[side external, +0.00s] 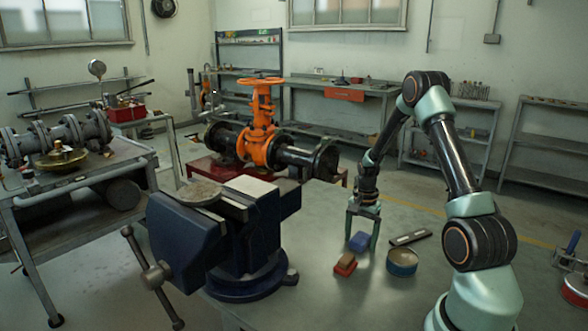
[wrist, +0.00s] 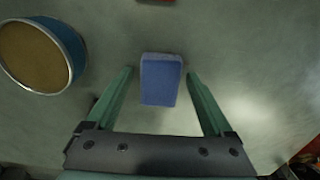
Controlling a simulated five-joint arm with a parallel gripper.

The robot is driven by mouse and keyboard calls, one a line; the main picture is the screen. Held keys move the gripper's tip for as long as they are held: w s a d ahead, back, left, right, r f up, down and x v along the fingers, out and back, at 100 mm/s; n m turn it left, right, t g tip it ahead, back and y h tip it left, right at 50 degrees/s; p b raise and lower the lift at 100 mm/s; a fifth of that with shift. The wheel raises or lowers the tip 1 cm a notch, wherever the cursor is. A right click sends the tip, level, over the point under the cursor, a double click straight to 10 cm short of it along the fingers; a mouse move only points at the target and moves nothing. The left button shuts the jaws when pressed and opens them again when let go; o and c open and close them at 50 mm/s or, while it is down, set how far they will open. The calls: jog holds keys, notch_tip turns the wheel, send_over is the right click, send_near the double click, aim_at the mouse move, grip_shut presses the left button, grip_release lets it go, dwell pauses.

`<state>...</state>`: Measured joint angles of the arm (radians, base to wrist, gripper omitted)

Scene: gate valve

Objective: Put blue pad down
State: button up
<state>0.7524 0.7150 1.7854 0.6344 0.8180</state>
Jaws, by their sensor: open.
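The blue pad (side external: 359,241) lies on the green-grey bench top (side external: 320,295). In the wrist view the blue pad (wrist: 161,80) sits between the two finger tips, with a clear gap to each side. My gripper (side external: 361,243) points down at the bench top in the side view, its fingers around the pad. It also shows in the wrist view (wrist: 160,72), with its fingers spread open and not touching the pad.
A red and brown block (side external: 345,264) lies in front of the pad. A round blue tin (side external: 402,262) and a flat dark bar (side external: 410,237) are to its right. A large blue vise (side external: 225,235) stands to the left. Bench top between them is bare.

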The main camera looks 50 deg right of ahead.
aim_at(360, 238)
notch_tip(360, 238, up, 12)
jog(key=w+a+r+n+t+h, duration=0.1)
jog(key=a+r+n, duration=0.35)
jog(key=a, duration=0.25)
jog(key=w+a+r+n+t, duration=0.1)
jog(key=w+a+r+n, duration=0.1)
jog(key=a+r+n, duration=0.45)
jog(key=s+a+r+n+t, duration=0.1)
jog(key=s+a+n, duration=0.2)
jog(key=a, duration=0.5)
jog(key=s+a+n+t+y, duration=0.1)
jog(key=s+a+n+t, duration=0.1)
jog(key=a+n, duration=0.2)
jog(key=a, duration=0.3)
jog(key=shift+s+a+r+t, duration=0.3)
jog(key=shift+s+a+r, duration=0.1)
